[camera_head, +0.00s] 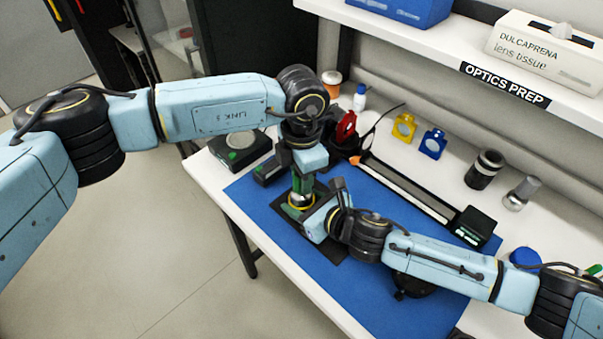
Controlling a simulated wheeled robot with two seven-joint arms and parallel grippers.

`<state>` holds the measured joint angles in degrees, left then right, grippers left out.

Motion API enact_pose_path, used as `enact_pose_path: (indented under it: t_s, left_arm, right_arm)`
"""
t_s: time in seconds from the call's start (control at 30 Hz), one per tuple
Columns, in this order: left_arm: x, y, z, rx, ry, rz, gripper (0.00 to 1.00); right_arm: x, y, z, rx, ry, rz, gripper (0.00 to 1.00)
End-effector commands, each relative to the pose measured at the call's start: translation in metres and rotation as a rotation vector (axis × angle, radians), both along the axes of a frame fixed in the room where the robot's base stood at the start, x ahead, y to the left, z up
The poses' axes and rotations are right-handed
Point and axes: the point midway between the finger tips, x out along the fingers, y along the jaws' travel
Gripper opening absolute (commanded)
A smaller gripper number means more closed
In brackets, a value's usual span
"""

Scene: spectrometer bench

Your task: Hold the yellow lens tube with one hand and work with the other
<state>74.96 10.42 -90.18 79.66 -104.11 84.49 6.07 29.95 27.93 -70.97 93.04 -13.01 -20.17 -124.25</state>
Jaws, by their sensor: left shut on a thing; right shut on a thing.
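The yellow lens tube (301,206) stands over a dark mat on the blue bench mat; only a yellow ring and a bright metallic band of it show. My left gripper (301,190) points straight down from above, its green-sided fingers shut at the top of the tube. What it grips there is mostly hidden by the fingers. My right gripper (308,217) comes in low from the right and is shut at the side of the tube, just below the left fingertips. Its grip is partly hidden by its own body.
A black rail (410,192) with a dark box (473,227) lies behind the arms. A shelf (440,52) overhangs the bench. The blue mat's (258,205) left part is clear.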

Motion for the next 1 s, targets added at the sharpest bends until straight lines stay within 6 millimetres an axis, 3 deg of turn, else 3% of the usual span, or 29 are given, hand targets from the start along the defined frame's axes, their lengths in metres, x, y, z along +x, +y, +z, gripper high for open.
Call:
enact_pose_path:
  t_s: [1.0]
  left_arm:
    - [0.000, 0.000, 0.020, 0.000, -0.001, -0.048, 0.00]
  right_arm:
    - [0.000, 0.000, 0.000, -0.001, 0.001, 0.000, 0.24]
